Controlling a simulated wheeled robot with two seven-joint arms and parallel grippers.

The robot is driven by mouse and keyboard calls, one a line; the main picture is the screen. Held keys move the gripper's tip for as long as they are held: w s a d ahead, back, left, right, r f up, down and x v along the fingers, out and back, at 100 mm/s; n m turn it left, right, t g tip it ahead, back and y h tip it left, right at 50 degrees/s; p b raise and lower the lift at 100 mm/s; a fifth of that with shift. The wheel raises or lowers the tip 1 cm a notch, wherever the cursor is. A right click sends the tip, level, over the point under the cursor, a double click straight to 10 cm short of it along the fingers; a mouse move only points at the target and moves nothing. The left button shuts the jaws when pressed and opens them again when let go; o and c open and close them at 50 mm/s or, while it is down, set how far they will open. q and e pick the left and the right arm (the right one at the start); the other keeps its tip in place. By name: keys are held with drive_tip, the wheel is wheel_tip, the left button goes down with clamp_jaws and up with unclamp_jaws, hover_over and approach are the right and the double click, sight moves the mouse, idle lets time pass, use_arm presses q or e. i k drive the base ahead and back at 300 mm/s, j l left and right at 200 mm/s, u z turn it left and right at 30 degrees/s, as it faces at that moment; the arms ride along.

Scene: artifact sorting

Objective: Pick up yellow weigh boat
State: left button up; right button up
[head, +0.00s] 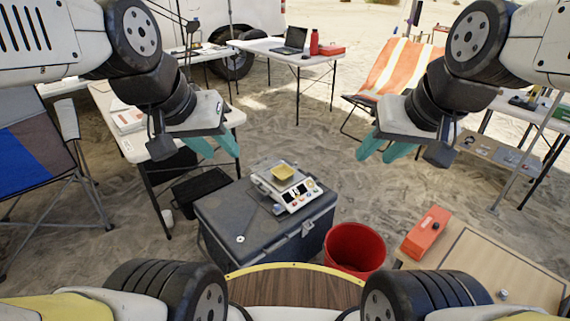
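The yellow weigh boat (283,172) sits on the pan of a white scale (297,196), which stands on a dark grey case (223,219) in the middle of the head view. My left gripper (216,147) is up and to the left of the weigh boat, apart from it. Its teal fingers are spread and hold nothing. My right gripper (386,147) is up and to the right of the weigh boat, also apart from it. Its teal fingers are spread and empty. Nothing covers the weigh boat.
A red bucket (355,245) stands right of the case. A low wooden table (490,262) with an orange box (426,234) is at the lower right. A black crate (198,193) is behind the case at left. The air above the scale is clear.

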sight(283, 172)
drive_tip(key=i+l+u, duration=0.15)
drive_tip(key=i+u, duration=0.25)
drive_tip(key=i+l+u, duration=0.25)
drive_tip(key=u, duration=0.15)
drive_tip(key=i+l+u, duration=0.4)
